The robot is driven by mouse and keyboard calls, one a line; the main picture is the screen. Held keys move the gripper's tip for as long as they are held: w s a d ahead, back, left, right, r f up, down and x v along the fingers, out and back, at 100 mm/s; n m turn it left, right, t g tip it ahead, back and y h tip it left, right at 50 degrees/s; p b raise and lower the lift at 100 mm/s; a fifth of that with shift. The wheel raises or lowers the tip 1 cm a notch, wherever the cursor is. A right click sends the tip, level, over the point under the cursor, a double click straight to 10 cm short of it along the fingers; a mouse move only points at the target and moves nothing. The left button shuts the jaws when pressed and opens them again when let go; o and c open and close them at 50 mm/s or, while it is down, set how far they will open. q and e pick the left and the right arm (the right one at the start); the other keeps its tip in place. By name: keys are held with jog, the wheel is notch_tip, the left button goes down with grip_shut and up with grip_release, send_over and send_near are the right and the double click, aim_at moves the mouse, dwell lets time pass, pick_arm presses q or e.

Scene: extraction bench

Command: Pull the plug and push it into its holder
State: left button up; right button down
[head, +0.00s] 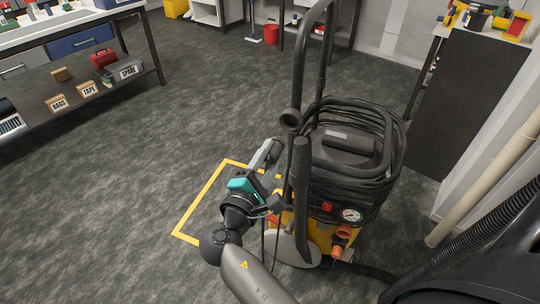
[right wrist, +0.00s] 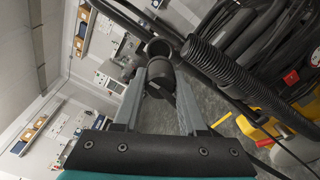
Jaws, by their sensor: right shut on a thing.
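My right gripper (head: 269,152) reaches up beside the left of the extractor (head: 345,160). In the right wrist view its two grey fingers (right wrist: 162,88) are shut on a short black cylindrical piece, which looks like the plug (right wrist: 160,74). A black round cup (head: 290,120), which looks like the holder, sits on the extractor's handle frame. In the right wrist view the cup (right wrist: 158,47) lies just beyond the plug, its opening visible; I cannot tell whether they touch. In the head view the fingers mostly hide the plug. My left gripper is out of view.
A thick black ribbed tube (right wrist: 212,66) stands close to the right of the fingers. Coiled black hose (head: 385,150) wraps the extractor top. A yellow floor outline (head: 200,205) lies at left, with open carpet beyond. A shelf bench (head: 90,100) stands farther left.

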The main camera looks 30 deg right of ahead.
aim_at(279, 140)
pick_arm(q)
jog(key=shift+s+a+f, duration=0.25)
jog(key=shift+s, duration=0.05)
pick_arm(e)
jog(key=shift+x, duration=2.85)
pick_arm(q)
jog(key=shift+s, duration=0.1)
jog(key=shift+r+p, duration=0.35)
jog(key=shift+p, duration=0.1)
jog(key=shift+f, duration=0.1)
pick_arm(e)
jog(key=shift+x, duration=1.4)
jog(key=shift+c, duration=1.9)
grip_release()
